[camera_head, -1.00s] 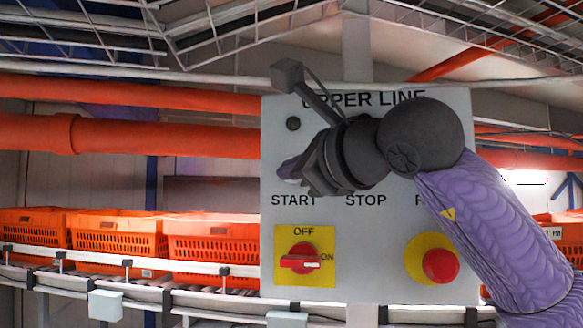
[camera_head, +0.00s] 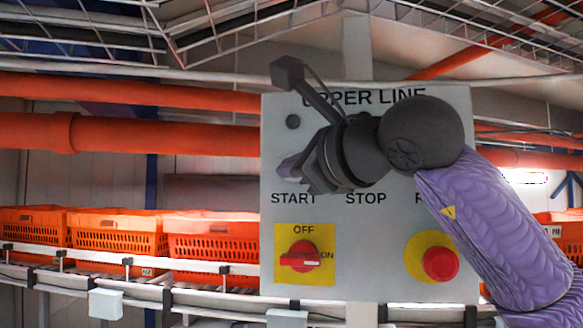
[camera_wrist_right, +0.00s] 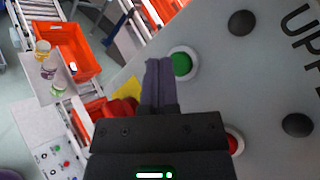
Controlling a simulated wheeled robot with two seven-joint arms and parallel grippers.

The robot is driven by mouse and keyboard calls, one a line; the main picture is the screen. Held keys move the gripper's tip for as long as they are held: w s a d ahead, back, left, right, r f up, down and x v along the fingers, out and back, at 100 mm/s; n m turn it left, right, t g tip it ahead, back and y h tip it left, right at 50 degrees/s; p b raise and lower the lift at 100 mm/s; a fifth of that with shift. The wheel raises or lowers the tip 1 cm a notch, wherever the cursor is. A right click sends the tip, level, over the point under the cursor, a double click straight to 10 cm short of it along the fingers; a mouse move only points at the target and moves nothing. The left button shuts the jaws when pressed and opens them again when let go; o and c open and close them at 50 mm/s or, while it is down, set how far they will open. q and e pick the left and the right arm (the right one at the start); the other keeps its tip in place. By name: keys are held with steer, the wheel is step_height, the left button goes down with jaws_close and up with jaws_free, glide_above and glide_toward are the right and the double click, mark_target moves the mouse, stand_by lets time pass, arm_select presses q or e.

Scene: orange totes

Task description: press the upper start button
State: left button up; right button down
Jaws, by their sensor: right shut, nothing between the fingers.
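The grey "UPPER LINE" panel (camera_head: 390,275) fills the middle of the head view. Its START label (camera_head: 293,198) shows just below my right gripper (camera_head: 288,168), which hides the button above that label. In the right wrist view the green round button (camera_wrist_right: 182,64) sits in a white ring on the panel. The closed purple-grey fingers of my right gripper (camera_wrist_right: 160,64) are just left of it in that picture, overlapping the ring's edge. I cannot tell whether they touch the panel. The right gripper is shut and empty. My left gripper is out of view.
The panel also has a red OFF/ON switch (camera_head: 301,257) on a yellow plate and a red mushroom button (camera_head: 440,264) on yellow. A red button (camera_wrist_right: 234,142) shows partly behind my gripper. Orange totes (camera_head: 115,235) stand on the conveyor at left.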

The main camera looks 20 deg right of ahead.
stand_by(0.8)
steer(key=shift+w+d, duration=0.2)
steer(key=shift+w, duration=0.15)
steer(key=shift+w+d+p, duration=0.2)
steer(key=shift+w+p, duration=0.2)
steer(key=shift+p, duration=0.05)
stand_by(0.6)
stand_by(0.3)
steer(key=shift+s+a+b, duration=0.4)
steer(key=shift+s+b, duration=0.15)
steer(key=shift+s, duration=0.2)
